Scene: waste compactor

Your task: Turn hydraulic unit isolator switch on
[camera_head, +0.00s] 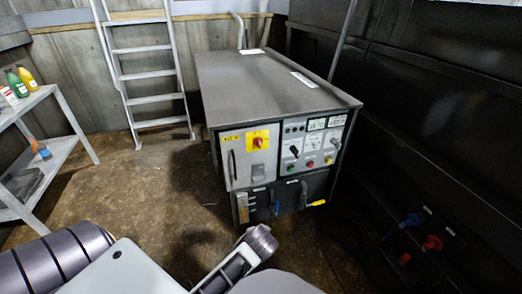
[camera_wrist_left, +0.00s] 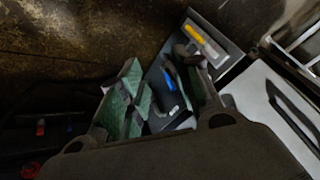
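The isolator switch (camera_head: 257,143) is a red knob on a yellow plate, high on the grey left door of the hydraulic unit (camera_head: 262,85). I cannot tell its exact position. In the left wrist view my left gripper (camera_wrist_left: 165,97) has its green-padded fingers spread apart, with nothing between them that I can see held. My left gripper's fingers cannot be made out in the head view. My right gripper is not in view.
The unit's right panel has knobs, buttons and gauges (camera_head: 311,143). A blue handle (camera_head: 277,208) and yellow handle (camera_head: 316,203) project below. A shelf (camera_head: 75,150) with bottles stands left, a ladder (camera_head: 150,75) behind. Blue and red connectors (camera_head: 432,243) are at right.

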